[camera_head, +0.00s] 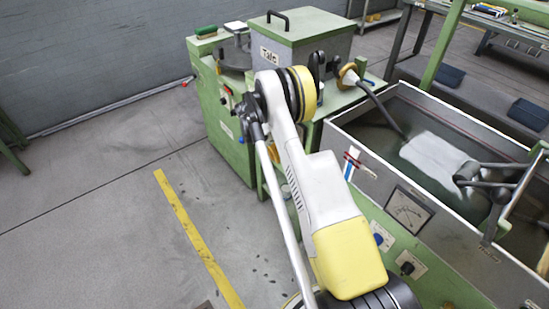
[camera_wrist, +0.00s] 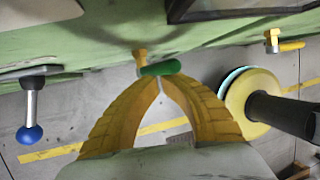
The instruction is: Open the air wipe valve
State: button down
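In the wrist view a small brass valve with a green handle (camera_wrist: 160,68) sticks out from the green machine side, upper centre. The handle lies about crosswise in the picture. My gripper (camera_wrist: 160,82) has its two yellow fingers drawn together, with tips meeting right at the green handle. Whether the tips touch the handle or stop just short of it cannot be told. A second brass valve with a yellow handle (camera_wrist: 290,46) is at the upper right. In the head view my arm crosses the middle, and my gripper and the green-handled valve cannot be made out.
A lever with a blue ball (camera_wrist: 30,133) hangs at left in the wrist view. A yellow disc on a dark shaft (camera_wrist: 252,100) stands close right of my fingers. The head view shows the trough (camera_head: 350,120), a gauge (camera_head: 408,210) and open floor at left (camera_head: 90,220).

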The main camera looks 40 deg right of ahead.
jog(key=shift+w+g, duration=0.1)
jog(key=shift+g, duration=0.2)
dwell(1.3)
jog(key=shift+r, duration=0.15)
